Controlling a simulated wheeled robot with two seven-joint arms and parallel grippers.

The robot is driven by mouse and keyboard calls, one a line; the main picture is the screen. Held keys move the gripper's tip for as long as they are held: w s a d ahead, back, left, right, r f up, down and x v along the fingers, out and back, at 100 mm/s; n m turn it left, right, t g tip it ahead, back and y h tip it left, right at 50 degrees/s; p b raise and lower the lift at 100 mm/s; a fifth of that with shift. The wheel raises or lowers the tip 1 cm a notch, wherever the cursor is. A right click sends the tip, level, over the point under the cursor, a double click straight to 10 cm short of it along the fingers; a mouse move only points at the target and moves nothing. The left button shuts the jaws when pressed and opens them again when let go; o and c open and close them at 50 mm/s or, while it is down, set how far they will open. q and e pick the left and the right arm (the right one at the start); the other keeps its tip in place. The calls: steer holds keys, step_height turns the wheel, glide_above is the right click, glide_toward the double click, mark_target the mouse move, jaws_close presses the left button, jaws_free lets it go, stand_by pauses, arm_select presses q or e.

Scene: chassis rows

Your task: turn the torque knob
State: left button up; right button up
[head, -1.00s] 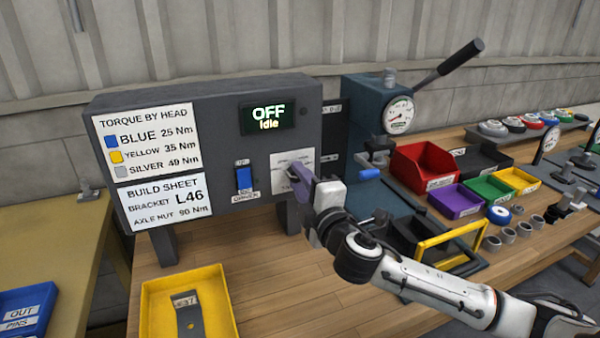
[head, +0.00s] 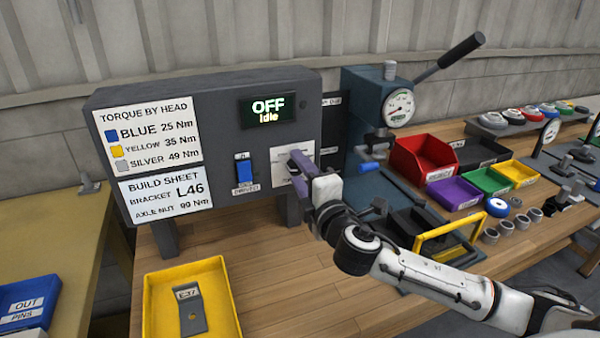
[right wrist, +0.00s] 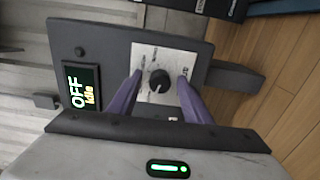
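The torque knob (right wrist: 159,80) is a small round black knob on a white dial plate (right wrist: 150,55) in the right wrist view. In the head view the plate (head: 284,172) shows in part and my right gripper (head: 298,162) hides the knob. The plate is on a dark grey control panel (head: 222,130) whose display (head: 267,108) reads "OFF Idle". My right gripper (right wrist: 158,92) is open, its two purple fingers apart on either side of the knob. I cannot tell whether they touch it. My left gripper is not in view.
A blue driver switch (head: 244,171) sits left of the plate. A yellow tray (head: 160,318) with a bracket lies in front of the panel. A press (head: 365,110) with a gauge and lever stands to the right, with coloured bins (head: 410,160) beyond it.

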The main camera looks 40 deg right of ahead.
steer(key=shift+s+a, duration=0.1)
steer(key=shift+s+a+f, duration=0.1)
steer(key=shift+s, duration=0.25)
steer(key=b+v, duration=0.1)
steer(key=v, duration=0.8)
steer(key=shift+s, duration=0.2)
